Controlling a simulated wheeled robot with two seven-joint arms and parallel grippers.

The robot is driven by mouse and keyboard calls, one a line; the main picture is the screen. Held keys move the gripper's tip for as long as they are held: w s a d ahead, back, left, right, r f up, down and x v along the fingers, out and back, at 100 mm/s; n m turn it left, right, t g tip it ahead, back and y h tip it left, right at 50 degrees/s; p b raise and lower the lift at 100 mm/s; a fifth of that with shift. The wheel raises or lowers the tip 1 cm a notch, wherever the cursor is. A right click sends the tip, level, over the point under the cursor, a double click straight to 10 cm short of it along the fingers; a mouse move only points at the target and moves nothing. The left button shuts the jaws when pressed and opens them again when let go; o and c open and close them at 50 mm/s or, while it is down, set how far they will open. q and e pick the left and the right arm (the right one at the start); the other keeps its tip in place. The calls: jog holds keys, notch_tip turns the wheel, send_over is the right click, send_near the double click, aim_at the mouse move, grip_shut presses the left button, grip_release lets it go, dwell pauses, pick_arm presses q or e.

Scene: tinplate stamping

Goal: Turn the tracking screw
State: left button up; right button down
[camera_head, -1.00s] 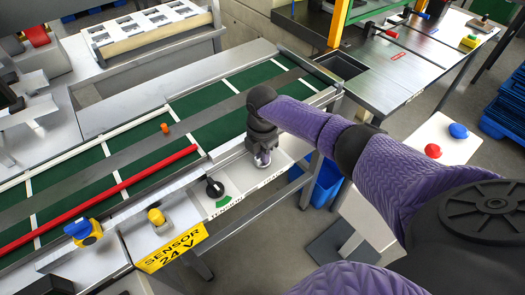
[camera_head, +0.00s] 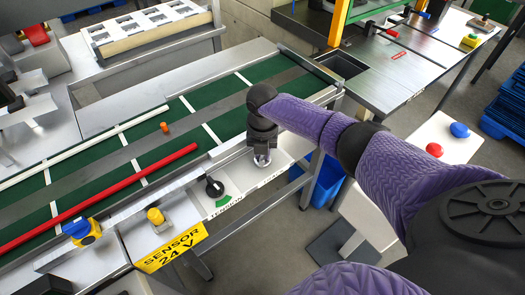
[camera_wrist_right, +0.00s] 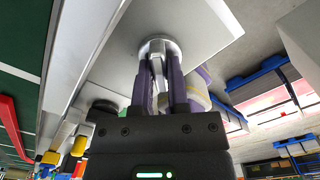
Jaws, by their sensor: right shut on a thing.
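The tracking screw, a round silvery knob (camera_head: 262,160) on the pale front ledge of the conveyor, sits under my right gripper (camera_head: 261,152). The right gripper points down and is shut on it. In the right wrist view the two fingers (camera_wrist_right: 159,85) are on either side of the screw, whose pale round base (camera_wrist_right: 160,45) shows around the fingertips. The fingers hide most of the screw. The conveyor's green belt (camera_head: 225,122) with white cross stripes lies just behind. My left gripper is not in view.
A black knob with a green mark (camera_head: 214,188), a yellow button (camera_head: 156,217) and a yellow sensor sign (camera_head: 170,248) are left along the ledge. A red strip (camera_head: 110,193) and an orange piece (camera_head: 164,127) are over the belt. A blue bin (camera_head: 327,182) stands below.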

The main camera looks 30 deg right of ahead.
jog(key=shift+n, duration=0.3)
jog(key=c, duration=0.6)
grip_release()
jog(key=shift+r, duration=0.1)
notch_tip(320, 180, up, 9)
jog(key=p, duration=0.3)
jog(key=shift+r, duration=0.35)
